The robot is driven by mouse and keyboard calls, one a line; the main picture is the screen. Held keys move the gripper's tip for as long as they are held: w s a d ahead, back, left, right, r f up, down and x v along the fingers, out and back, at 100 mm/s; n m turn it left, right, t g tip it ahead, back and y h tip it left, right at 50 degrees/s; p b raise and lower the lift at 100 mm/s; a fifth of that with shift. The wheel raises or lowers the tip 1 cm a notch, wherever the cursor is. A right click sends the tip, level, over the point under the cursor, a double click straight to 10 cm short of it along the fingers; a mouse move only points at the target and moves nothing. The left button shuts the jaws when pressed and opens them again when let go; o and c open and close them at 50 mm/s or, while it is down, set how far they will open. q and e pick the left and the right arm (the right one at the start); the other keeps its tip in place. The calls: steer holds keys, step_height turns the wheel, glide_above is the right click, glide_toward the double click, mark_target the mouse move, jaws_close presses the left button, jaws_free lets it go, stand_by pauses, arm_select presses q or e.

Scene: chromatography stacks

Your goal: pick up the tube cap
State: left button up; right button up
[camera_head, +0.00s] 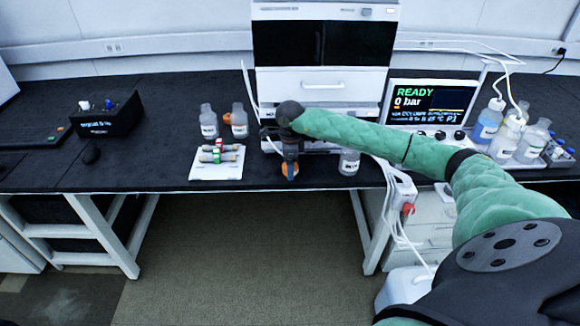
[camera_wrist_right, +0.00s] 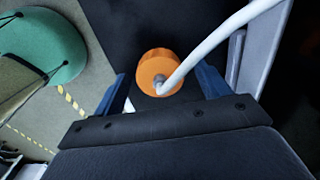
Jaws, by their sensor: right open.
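The tube cap (camera_wrist_right: 150,66) is orange and round, with a white tube running up and right from its centre in the right wrist view. It lies between the two blue fingers of my right gripper (camera_wrist_right: 161,76), with a visible gap on each side. In the head view my right gripper (camera_head: 290,158) points down at the bench's front edge. Orange of the cap (camera_head: 289,170) shows at its fingertips. The gripper is open. What lies under the cap is hidden. My left gripper is in neither view.
A white tray (camera_head: 217,174) with small vials and two bottles (camera_head: 239,121) stand left of my right gripper. A clear bottle (camera_head: 349,162) stands close on its right. The chromatography stack (camera_head: 322,84) rises behind.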

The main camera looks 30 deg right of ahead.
steer(key=c, duration=1.2)
steer(key=shift+o, duration=0.2)
steer(key=shift+r, duration=0.15)
